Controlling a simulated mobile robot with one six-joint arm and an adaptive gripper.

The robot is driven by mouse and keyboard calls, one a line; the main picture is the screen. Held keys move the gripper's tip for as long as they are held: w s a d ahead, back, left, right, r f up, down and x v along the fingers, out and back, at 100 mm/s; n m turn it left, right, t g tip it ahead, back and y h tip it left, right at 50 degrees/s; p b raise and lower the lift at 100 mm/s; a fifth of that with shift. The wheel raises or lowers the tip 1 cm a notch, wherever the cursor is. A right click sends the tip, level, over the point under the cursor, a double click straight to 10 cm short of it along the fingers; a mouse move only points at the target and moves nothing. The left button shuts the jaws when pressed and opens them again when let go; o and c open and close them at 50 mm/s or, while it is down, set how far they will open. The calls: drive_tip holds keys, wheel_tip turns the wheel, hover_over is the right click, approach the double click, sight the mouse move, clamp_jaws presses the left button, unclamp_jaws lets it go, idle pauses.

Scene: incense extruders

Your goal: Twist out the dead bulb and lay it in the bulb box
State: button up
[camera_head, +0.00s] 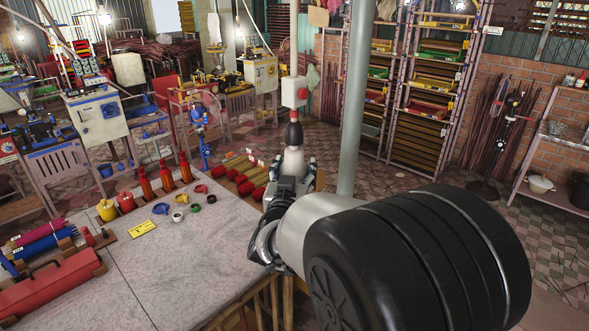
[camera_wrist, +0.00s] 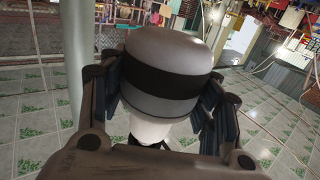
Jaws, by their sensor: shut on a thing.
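My gripper (camera_head: 290,185) is raised beyond the right edge of the grey table in the head view. It is shut on a pale, bulb-like piece (camera_head: 293,160), which stands upright between the fingers. A dark cap (camera_head: 293,133) with a reddish tip sits above it, below a white box with a red button (camera_head: 294,92); I cannot tell whether they touch. In the wrist view the fingers flank a rounded grey piece with a black band (camera_wrist: 172,75) and a white part (camera_wrist: 152,128) below it. I cannot make out a bulb box for certain.
The grey table (camera_head: 190,265) holds red-orange bottles (camera_head: 165,176), coloured rings (camera_head: 180,215), a yellow label (camera_head: 143,229) and a red toolbox (camera_head: 50,285). A grey post (camera_head: 356,90) stands close to the right of my gripper. Tall racks (camera_head: 430,90) stand behind.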

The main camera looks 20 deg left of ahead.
drive_tip(key=shift+r+m+h+p, duration=0.1)
drive_tip(key=shift+m+h+p, duration=1.25)
drive_tip(key=shift+h, duration=0.55)
drive_tip(key=o, duration=1)
